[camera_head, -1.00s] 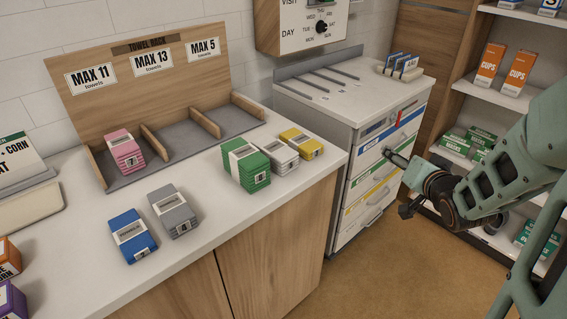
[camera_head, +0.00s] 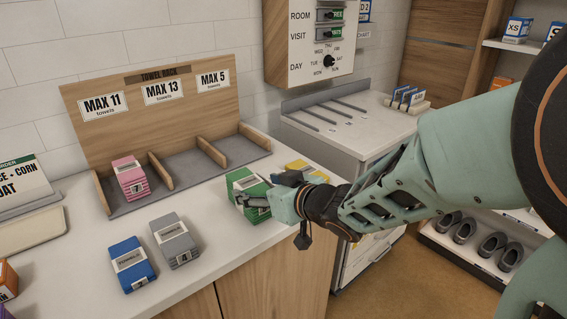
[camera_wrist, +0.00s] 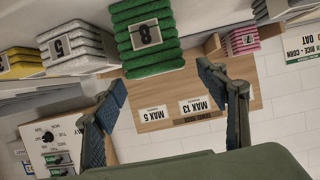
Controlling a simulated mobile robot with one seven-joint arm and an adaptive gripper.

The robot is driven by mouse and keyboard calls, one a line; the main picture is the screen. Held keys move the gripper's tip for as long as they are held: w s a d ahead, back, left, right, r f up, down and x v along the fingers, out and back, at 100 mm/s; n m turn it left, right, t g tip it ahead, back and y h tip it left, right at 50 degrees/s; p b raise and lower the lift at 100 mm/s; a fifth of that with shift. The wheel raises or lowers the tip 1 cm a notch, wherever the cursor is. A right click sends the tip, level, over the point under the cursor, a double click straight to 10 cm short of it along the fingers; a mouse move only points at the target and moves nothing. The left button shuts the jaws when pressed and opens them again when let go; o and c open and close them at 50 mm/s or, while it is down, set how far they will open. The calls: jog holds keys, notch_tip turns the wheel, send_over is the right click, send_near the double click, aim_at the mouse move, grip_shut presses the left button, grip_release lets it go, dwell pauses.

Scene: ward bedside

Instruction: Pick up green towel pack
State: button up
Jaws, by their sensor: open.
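The green towel pack (camera_head: 238,186) stands on the counter, in front of the towel rack; my arm hides part of it in the head view. In the wrist view the green towel pack (camera_wrist: 143,35) shows its number 8 label, just beyond the fingertips. My gripper (camera_wrist: 165,85) is open, its two fingers spread on either side of the view with nothing between them. In the head view my gripper (camera_head: 262,202) is beside the green pack; I cannot tell if it touches.
A wooden towel rack (camera_head: 72,98) has a pink pack (camera_head: 129,179) in its left compartment. Grey (camera_head: 174,240) and blue (camera_head: 131,264) packs lie in front. A yellow pack (camera_head: 305,170) is right of the green one; a white pack (camera_wrist: 72,46) lies between them.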

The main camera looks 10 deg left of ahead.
aim_at(249, 182)
jog(key=b+x, duration=0.1)
jog(key=x, duration=0.4)
jog(key=shift+w+a, duration=0.15)
jog(key=shift+w, duration=0.05)
jog(key=shift+r, duration=0.1)
jog(key=c, duration=1.5)
jog(key=shift+o, duration=0.2)
jog(key=shift+r, duration=0.15)
